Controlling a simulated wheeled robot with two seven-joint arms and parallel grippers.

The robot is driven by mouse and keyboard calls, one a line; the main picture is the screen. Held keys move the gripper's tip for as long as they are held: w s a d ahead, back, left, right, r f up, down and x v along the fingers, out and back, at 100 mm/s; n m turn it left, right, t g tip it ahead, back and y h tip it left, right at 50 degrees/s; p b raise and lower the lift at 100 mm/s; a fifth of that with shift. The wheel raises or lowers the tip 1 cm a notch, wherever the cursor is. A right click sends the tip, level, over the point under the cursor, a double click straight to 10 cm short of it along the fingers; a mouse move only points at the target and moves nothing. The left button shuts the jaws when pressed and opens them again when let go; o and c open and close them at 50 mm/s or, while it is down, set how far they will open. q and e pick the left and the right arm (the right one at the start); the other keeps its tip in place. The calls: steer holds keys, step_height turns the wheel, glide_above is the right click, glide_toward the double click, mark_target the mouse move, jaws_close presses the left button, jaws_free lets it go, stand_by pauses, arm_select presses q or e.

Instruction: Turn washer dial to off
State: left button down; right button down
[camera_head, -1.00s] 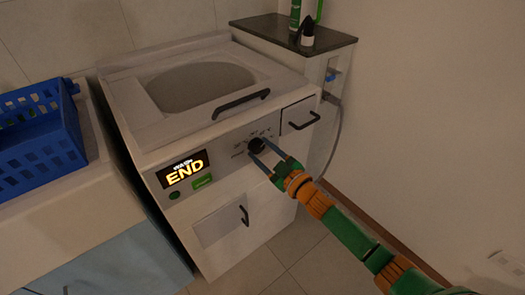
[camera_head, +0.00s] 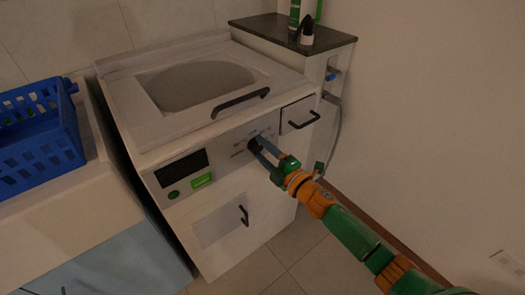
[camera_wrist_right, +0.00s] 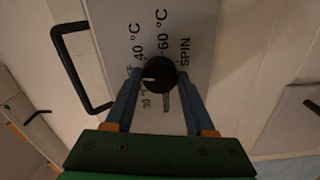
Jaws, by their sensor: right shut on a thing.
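The washer (camera_head: 160,140) is white, with a control panel on its sloped front. Its black dial (camera_head: 254,145) sits on the right part of the panel. My right gripper (camera_head: 260,150) is shut on the dial. In the right wrist view the dial (camera_wrist_right: 158,74) lies between the two fingertips, and its white mark points to the left of that picture. Labels "40 °C", "60 °C" and "SPIN" show around it; some others are partly hidden. The display (camera_head: 182,168) is dark. My left gripper is not in view.
A green button (camera_head: 202,181) and a round dark green button (camera_head: 174,195) sit left of the dial. Black handles are on the lid (camera_head: 241,102), drawer (camera_head: 304,121) and lower door (camera_head: 244,215). A blue basket (camera_head: 40,140) stands at left; a dark-topped stand with bottles is behind right.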

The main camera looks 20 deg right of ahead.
steer(key=shift+n, duration=0.9)
steer(key=shift+c, duration=1.2)
jaws_free()
steer(key=shift+s, duration=0.1)
steer(key=v, duration=0.7)
